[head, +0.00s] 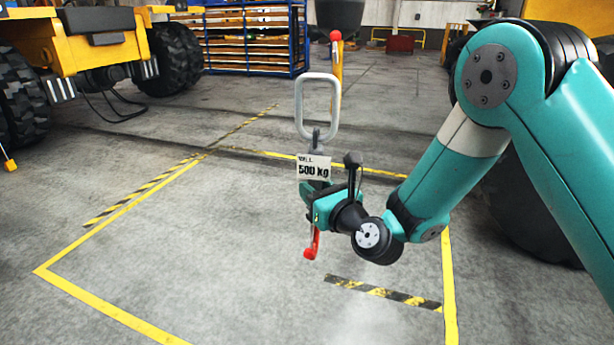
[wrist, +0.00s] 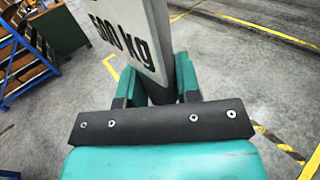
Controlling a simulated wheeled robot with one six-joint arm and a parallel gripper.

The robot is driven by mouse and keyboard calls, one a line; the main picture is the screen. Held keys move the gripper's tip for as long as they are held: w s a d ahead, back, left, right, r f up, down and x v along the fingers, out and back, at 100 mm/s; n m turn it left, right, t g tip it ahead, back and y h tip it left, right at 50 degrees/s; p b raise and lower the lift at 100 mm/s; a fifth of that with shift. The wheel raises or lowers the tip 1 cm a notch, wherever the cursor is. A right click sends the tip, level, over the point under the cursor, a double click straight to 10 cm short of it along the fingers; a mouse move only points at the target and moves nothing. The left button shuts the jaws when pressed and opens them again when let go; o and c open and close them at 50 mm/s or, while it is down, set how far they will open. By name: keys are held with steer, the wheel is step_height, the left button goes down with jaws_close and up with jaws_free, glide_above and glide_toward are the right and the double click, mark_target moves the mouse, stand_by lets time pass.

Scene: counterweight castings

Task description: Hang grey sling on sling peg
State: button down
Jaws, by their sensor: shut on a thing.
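The grey sling has a tall, light grey oblong link (head: 301,105) at its top and a dark shackle below it. A white tag reading 500 KG (head: 313,169) hangs beneath; the tag also shows in the wrist view (wrist: 128,32). My gripper (head: 316,192) is shut on the sling's dark stem (wrist: 158,92) just below the tag, holding it upright above the floor. A red-tipped end (head: 310,253) hangs under my gripper. A yellow post with a red ball top (head: 336,36), perhaps the sling peg, appears behind the link's right side; its lower part is hidden.
Yellow machines with large black tyres (head: 173,58) stand at the left. A blue rack (head: 299,40) with stacked boards is at the back. Yellow lines (head: 120,232) and striped strips mark the floor. The floor inside the marked area is clear.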

mark_target(316, 181)
steer(key=shift+w+a+r+n+y, duration=0.35)
steer(key=shift+w+a, duration=0.1)
steer(key=shift+w, duration=0.15)
steer(key=shift+s+a+r+p, duration=0.1)
steer(key=shift+s+r+p, duration=0.15)
steer(key=shift+r+p, duration=0.3)
steer(key=shift+s+r+p, duration=0.2)
steer(key=shift+r+p, duration=0.2)
steer(key=shift+r, duration=0.2)
steer(key=s+a+b, duration=0.2)
steer(key=s, duration=1.2)
steer(key=shift+a+b, duration=0.2)
steer(key=shift+b, duration=0.2)
steer(key=shift+s+r, duration=0.1)
